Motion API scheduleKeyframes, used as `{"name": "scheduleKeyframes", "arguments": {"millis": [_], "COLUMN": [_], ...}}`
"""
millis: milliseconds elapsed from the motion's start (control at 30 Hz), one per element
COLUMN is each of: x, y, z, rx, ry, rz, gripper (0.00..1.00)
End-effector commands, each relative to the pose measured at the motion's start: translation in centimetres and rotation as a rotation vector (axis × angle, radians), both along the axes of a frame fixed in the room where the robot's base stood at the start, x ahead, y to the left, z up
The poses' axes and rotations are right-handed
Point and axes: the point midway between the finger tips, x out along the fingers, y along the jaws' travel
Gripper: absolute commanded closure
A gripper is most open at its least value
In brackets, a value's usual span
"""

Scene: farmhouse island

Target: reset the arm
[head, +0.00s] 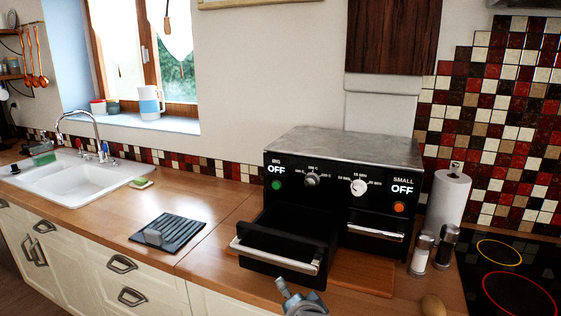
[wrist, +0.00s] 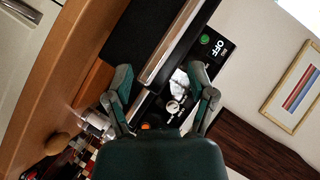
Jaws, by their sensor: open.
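My gripper (head: 302,300) shows at the bottom edge of the head view, in front of the black two-drawer oven (head: 345,165), partly cut off. In the wrist view my gripper (wrist: 160,72) has its two fingers spread apart, with nothing held between them. The oven's left drawer (head: 283,250) is pulled out and looks empty; its metal handle (wrist: 170,45) runs across the wrist view, beyond the fingers. The right drawer (head: 375,232) is shut. Both oven displays read OFF.
A dark ribbed mat (head: 180,228) with a small grey block lies left of the oven. Salt and pepper shakers (head: 421,254), a paper towel roll (head: 447,200) and a hob (head: 510,275) stand to the right. A white sink (head: 75,185) is at far left.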

Motion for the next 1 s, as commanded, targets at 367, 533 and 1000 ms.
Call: {"name": "scheduleKeyframes", "arguments": {"millis": [367, 533, 1000], "x": [-7.9, -12.9, -17.5], "y": [-7.1, -10.9, -13.7], "z": [1.3, 1.4, 1.3], "rx": [-0.517, -0.730, -0.874], "ry": [0.229, 0.365, 0.503], "rz": [0.300, 0.423, 0.528], "gripper": [0.29, 0.29, 0.29]}}
